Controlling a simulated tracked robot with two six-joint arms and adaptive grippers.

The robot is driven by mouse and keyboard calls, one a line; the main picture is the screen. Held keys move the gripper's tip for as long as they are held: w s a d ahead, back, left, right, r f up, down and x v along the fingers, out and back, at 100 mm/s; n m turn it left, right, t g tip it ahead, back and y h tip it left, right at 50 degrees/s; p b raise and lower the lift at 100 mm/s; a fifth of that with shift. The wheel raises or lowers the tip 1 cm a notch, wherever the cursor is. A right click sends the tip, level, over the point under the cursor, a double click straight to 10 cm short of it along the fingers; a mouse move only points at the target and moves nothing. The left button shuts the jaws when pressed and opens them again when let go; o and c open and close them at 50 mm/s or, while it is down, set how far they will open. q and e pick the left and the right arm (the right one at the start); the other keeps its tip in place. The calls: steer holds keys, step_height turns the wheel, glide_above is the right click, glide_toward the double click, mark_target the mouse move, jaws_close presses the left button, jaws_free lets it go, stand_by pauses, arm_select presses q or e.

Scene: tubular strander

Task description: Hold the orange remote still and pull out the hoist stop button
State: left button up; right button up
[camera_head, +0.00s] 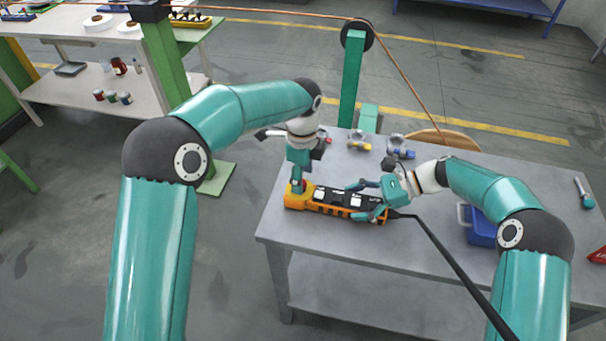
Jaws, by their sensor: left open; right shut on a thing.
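The orange remote (327,211) lies on the grey table (300,245), with a black face carrying several pale buttons. A black cable runs from its right end toward the lower right. My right gripper (362,200) is shut on the right half of the remote, one finger on each long side. My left gripper (298,186) points down, open, at the remote's left end. The hoist stop button is not clearly visible; the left gripper covers that end, and whether its fingers touch anything there I cannot tell.
A blue box (481,228) stands right of my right gripper. A screwdriver-like tool (584,194) lies at the far right. The table's front left is clear.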

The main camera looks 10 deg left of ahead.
steer(key=shift+s+f, duration=0.1)
steer(key=shift+f, duration=0.15)
arm_select(q)
steer(key=shift+w, duration=0.1)
jaws_close()
arm_select(e)
steer(key=shift+o, duration=0.3)
steer(key=shift+s, duration=0.1)
arm_select(q)
steer(key=shift+w+r, duration=0.1)
steer(key=shift+r, duration=0.45)
arm_select(e)
steer(key=shift+o, duration=0.2)
steer(key=shift+a, duration=0.1)
arm_select(q)
steer(key=shift+c, duration=0.5)
jaws_free()
steer(key=shift+o, duration=0.5)
arm_select(e)
steer(key=shift+c, duration=0.3)
arm_select(q)
step_height(320, 180, up, 12)
steer(key=shift+s, duration=0.2)
